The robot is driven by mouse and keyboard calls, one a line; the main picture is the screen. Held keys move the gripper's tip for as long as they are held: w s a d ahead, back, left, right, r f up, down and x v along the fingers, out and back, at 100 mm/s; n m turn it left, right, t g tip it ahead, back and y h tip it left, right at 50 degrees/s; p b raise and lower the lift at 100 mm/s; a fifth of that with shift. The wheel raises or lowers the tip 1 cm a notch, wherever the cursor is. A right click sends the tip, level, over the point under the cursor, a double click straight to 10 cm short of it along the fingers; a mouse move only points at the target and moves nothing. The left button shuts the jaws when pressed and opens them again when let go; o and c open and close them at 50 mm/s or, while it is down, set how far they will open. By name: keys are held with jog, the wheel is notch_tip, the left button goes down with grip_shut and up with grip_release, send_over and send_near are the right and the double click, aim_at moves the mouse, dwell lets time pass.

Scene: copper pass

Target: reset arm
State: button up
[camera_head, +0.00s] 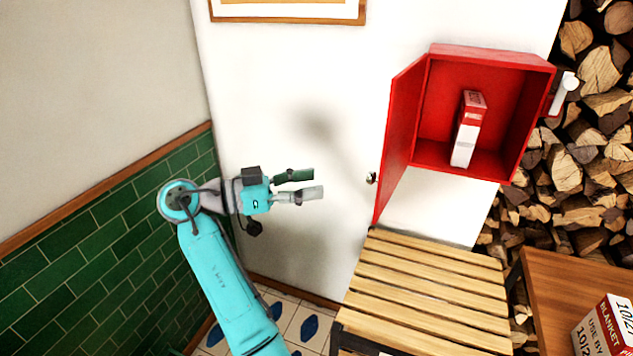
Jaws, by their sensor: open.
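My gripper (306,184) is open and empty, in front of the white wall left of the middle of the head view. Its two fingers point right, toward the open door of the red cabinet, and are apart from it. My turquoise arm rises to it from the bottom of the picture.
A red wall cabinet (424,120) hangs with its door (398,140) swung open on the left; a red and white box (466,135) stands inside. Below are a slatted wooden bench (430,290) and a brown table (575,285) with a blanket box (608,325). Stacked firewood (560,170) fills the right.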

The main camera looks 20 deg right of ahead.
jog(key=shift+f, duration=0.1)
jog(key=d+f+n+t+y, duration=0.1)
jog(key=d+f+n+t, duration=0.25)
jog(key=f, duration=0.45)
jog(key=d+f+n+t+y, duration=0.15)
jog(key=f+n, duration=0.25)
jog(key=f, duration=0.4)
jog(key=d+f+n+t+y, duration=0.1)
jog(key=d+f+n+t, duration=0.25)
jog(key=f, duration=0.45)
jog(key=s+d+f+n+t+y, duration=0.15)
jog(key=s+f+n+y, duration=0.25)
jog(key=s+f, duration=0.4)
jog(key=s+f+n+t+y, duration=0.2)
jog(key=s+f+n+y, duration=0.15)
jog(key=s+f, duration=0.45)
jog(key=s+a+f+n+y, duration=0.1)
jog(key=s+a+f+y, duration=0.15)
jog(key=s, duration=0.65)
jog(key=s+a+f+n+y, duration=0.1)
jog(key=s+y, duration=0.2)
jog(key=s, duration=0.5)
jog(key=s+r+m+t+y, duration=0.1)
jog(key=s+r+m+t, duration=0.1)
jog(key=s+r, duration=1.3)
jog(key=shift+s+a+r+t, duration=0.25)
jog(key=shift+s+a+t, duration=0.15)
jog(key=shift+s, duration=0.05)
